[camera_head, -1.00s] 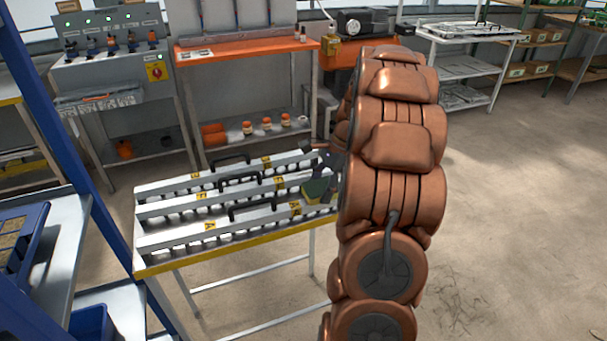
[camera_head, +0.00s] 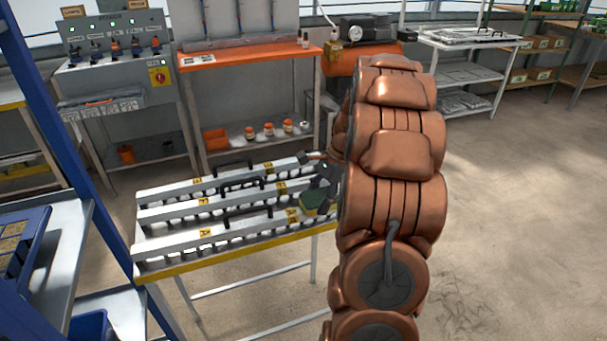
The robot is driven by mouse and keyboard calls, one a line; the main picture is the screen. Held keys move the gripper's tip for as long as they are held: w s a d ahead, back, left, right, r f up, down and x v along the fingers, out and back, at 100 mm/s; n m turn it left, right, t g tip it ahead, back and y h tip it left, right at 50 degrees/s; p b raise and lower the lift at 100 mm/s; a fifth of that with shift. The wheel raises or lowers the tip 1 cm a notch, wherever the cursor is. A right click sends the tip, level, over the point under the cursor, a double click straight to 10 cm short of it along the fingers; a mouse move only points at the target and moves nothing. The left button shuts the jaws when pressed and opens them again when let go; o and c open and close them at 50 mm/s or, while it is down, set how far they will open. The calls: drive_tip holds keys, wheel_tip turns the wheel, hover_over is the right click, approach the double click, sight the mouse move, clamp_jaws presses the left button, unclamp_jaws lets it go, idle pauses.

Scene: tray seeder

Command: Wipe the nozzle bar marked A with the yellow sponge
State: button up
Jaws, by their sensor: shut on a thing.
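The nozzle bar marked A (camera_head: 230,231) is the nearest of three pale bars on the stand. It has yellow A labels and a dark handle. My gripper (camera_head: 326,188), dark and partly hidden by my copper arm, is at the bar's right end. It is shut on the sponge (camera_head: 316,204), which shows as a green face with a thin yellowish edge. The sponge is at or just above the right end of bar A, right of its right label. I cannot tell whether they touch.
Two more nozzle bars, the middle one (camera_head: 170,211) and the far one (camera_head: 172,190), lie behind bar A. The stand has a yellow front edge (camera_head: 225,258). A blue rack post (camera_head: 75,150) stands at left. An orange bench (camera_head: 245,56) is behind. Floor is clear at right.

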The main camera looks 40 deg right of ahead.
sight(305, 200)
drive_tip(key=shift+w+a+p, duration=0.2)
drive_tip(key=shift+w+a, duration=0.15)
drive_tip(key=shift+a, duration=0.6)
drive_tip(key=shift+w+a+p, duration=0.2)
drive_tip(key=shift+w+a, duration=0.1)
drive_tip(key=shift+a, duration=0.6)
drive_tip(key=shift+d+r+p, duration=0.15)
drive_tip(key=shift+r+p, duration=2.15)
drive_tip(key=shift+r, duration=1.75)
